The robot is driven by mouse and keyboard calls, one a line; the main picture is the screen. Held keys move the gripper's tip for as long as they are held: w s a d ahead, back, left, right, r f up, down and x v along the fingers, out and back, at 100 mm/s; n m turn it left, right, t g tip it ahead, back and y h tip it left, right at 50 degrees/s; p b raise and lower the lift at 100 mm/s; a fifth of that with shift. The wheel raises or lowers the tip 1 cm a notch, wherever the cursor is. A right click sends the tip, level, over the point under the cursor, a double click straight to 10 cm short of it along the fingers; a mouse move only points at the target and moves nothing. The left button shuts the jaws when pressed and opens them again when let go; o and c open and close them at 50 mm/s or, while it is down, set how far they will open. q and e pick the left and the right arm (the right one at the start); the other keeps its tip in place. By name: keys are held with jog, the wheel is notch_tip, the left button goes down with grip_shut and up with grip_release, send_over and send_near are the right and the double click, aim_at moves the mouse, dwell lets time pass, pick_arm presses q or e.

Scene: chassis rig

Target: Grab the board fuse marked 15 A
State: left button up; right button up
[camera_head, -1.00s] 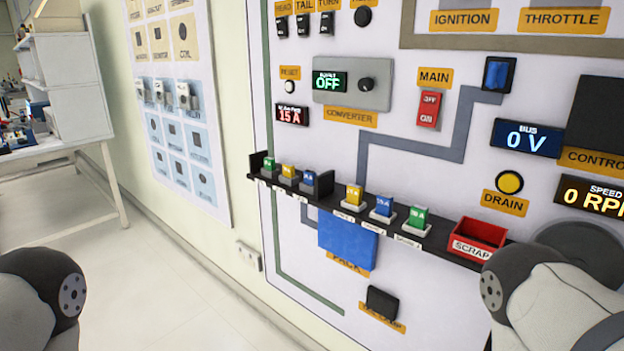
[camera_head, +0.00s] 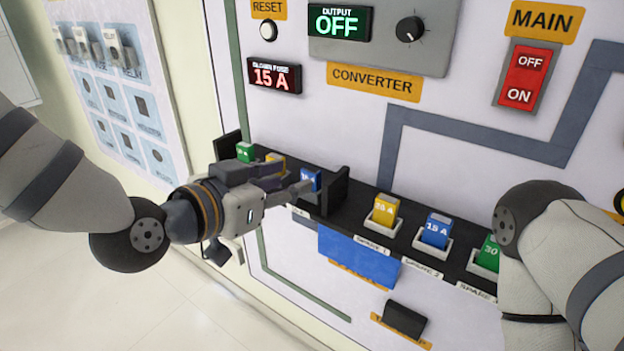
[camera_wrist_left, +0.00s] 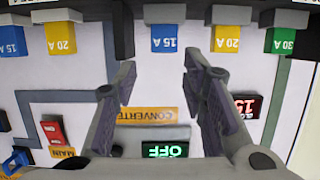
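The blue board fuse marked 15 A (camera_head: 311,179) stands in the walled left section of the black shelf, beside the right divider. In the left wrist view it appears upside down as a blue block (camera_wrist_left: 165,38). My left gripper (camera_head: 294,178) is open, its fingers pointing at this fuse. In the left wrist view the fingers (camera_wrist_left: 160,66) are apart, with the fuse beyond the gap and nothing between them. A yellow 20 A fuse (camera_wrist_left: 228,39) and a green 30 A fuse (camera_wrist_left: 282,41) stand beside it. My right gripper is out of view.
Spare fuses stand right of the divider (camera_head: 337,190): yellow 20 A (camera_head: 384,210), another blue 15 A (camera_head: 436,231) and green (camera_head: 488,253). The blown-fuse display (camera_head: 275,76) reads 15 A. A red main switch (camera_head: 526,76) and a converter knob (camera_head: 410,30) are above.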

aim_at(310, 170)
pick_arm(q)
jog(key=x, duration=0.6)
jog(key=shift+w+a+b, duration=0.2)
jog(key=shift+w+b, duration=0.05)
jog(key=shift+b, duration=0.15)
jog(key=c, duration=0.7)
jog(key=shift+r, duration=0.1)
